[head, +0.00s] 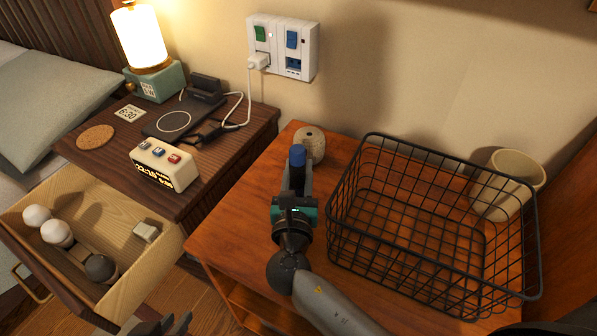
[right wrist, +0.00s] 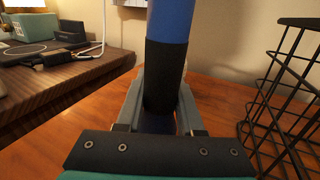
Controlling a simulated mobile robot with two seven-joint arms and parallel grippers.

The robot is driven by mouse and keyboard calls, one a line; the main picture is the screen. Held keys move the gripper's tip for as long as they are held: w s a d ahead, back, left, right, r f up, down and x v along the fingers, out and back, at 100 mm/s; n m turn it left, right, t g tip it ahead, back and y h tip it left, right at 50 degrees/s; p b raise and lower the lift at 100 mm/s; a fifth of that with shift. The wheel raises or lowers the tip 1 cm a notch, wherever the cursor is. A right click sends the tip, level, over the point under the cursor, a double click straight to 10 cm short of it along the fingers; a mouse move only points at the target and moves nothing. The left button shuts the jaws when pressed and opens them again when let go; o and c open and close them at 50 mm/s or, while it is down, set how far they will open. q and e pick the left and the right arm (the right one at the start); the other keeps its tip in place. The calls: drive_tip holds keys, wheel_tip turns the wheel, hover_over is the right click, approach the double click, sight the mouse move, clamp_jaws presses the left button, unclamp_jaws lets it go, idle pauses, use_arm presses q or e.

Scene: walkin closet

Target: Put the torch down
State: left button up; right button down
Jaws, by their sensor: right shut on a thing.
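The torch is blue with a black band and stands roughly upright in my right gripper. Its blue end (head: 297,155) shows in the head view, and its black band (right wrist: 164,75) shows in the right wrist view between the fingers. My right gripper (head: 297,178) is shut on the torch, over the left part of the orange-brown wooden table (head: 235,238). The torch's lower end is largely hidden by the gripper, so I cannot tell whether it touches the table. Only dark tips of my left gripper (head: 165,326) show at the bottom edge, near the open drawer.
A black wire basket (head: 365,137) stands right of the torch, with a beige pot (head: 520,168) behind it.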

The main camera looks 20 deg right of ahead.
drive_tip(key=shift+f, duration=0.1)
drive_tip(key=c, duration=0.5)
unclamp_jaws()
drive_tip(key=shift+c, duration=0.2)
